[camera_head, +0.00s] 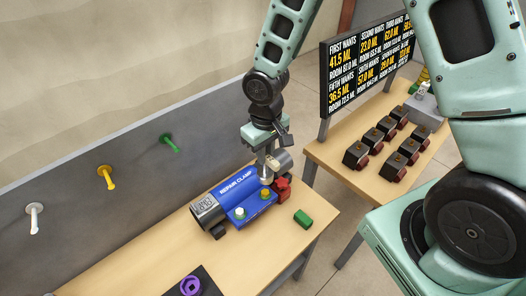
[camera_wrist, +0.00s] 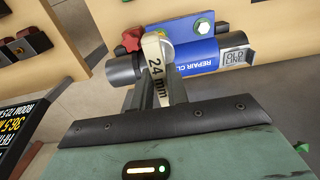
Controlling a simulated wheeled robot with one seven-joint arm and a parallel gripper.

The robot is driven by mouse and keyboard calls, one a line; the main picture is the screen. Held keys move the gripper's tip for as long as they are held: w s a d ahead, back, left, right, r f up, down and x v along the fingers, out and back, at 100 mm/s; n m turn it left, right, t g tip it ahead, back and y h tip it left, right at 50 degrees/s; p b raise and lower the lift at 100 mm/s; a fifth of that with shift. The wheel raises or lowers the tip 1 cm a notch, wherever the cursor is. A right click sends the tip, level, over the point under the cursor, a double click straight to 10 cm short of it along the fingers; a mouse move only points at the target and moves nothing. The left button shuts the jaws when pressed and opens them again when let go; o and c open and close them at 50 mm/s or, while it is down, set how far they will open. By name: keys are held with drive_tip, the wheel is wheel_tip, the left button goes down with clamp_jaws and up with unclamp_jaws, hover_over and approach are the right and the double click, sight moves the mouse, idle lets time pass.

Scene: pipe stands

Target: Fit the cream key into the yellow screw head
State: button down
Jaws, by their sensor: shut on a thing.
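The blue repair clamp (camera_head: 228,190) sits around a dark pipe on the near table; it also shows in the wrist view (camera_wrist: 192,58). The yellow screw head (camera_head: 264,194) is on its right part, with a pale green screw head (camera_head: 240,213) to the left. My gripper (camera_head: 268,150) is shut on the cream key (camera_wrist: 155,62), marked 24 mm, above the clamp's right end. The key's silvery lower end (camera_head: 266,180) is just above or beside the yellow screw head; I cannot tell if they touch. In the wrist view the key hides the yellow head.
A red knob (camera_head: 282,188) is at the pipe's right end, and a green block (camera_head: 303,219) lies nearby. A purple ring (camera_head: 190,286) is at the front. White, yellow and green pegs (camera_head: 105,176) stick out of the grey panel. Several black boxes (camera_head: 380,135) stand on another table.

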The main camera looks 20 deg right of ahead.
sight(266, 171)
drive_tip(key=shift+f, duration=0.15)
drive_tip(key=shift+f+b, duration=2.4)
drive_tip(key=shift+f, duration=0.3)
drive_tip(key=shift+f+b, duration=1.3)
drive_tip(key=shift+f, duration=0.15)
drive_tip(key=c, duration=1.3)
unclamp_jaws()
wheel_tip(266, 171, up, 5)
drive_tip(key=p, duration=0.4)
drive_tip(key=shift+r, duration=0.1)
